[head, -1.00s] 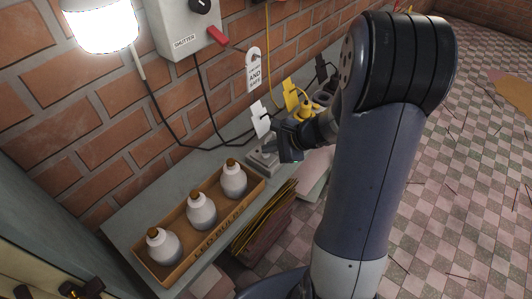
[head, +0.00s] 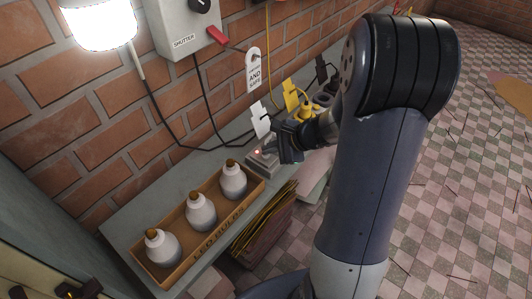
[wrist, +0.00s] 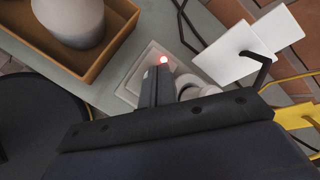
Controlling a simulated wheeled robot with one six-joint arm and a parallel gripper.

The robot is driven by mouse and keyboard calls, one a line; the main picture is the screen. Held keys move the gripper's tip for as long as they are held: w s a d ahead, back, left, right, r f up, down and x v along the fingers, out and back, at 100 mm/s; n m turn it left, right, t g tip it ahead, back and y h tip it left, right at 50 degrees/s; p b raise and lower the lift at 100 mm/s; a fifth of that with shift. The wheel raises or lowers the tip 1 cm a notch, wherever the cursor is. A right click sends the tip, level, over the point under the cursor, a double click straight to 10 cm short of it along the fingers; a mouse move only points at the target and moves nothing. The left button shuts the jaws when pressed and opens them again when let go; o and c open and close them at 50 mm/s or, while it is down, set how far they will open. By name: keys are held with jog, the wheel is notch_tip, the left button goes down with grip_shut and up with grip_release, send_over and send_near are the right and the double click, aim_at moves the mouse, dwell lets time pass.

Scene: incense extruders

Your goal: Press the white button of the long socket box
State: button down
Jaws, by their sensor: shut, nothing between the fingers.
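The pale socket box (head: 262,165) lies on the grey shelf by the brick wall, just beyond the bulb crate; it also shows in the wrist view (wrist: 133,84). A small red light (wrist: 164,60) glows on its top. My gripper (head: 271,151) is shut and empty, pointing down at the box. In the wrist view its fingertips (wrist: 158,72) are at the box's top, right beside the red light; I cannot tell whether they touch. I cannot make out the white button, which may be hidden by the fingers. A pale round part (wrist: 189,86) shows beside the fingers.
A crate (head: 213,240) with white bulbs stands near on the shelf. White tags (head: 261,120), a yellow tag (head: 291,95) and dark cables stand close behind my gripper. A shutter switch box (head: 184,25) and a lit lamp (head: 101,25) are on the wall.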

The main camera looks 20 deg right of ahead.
jog(key=shift+r, duration=0.2)
notch_tip(320, 180, up, 6)
jog(key=p, duration=0.4)
jog(key=shift+f, duration=0.1)
jog(key=shift+f, duration=0.2)
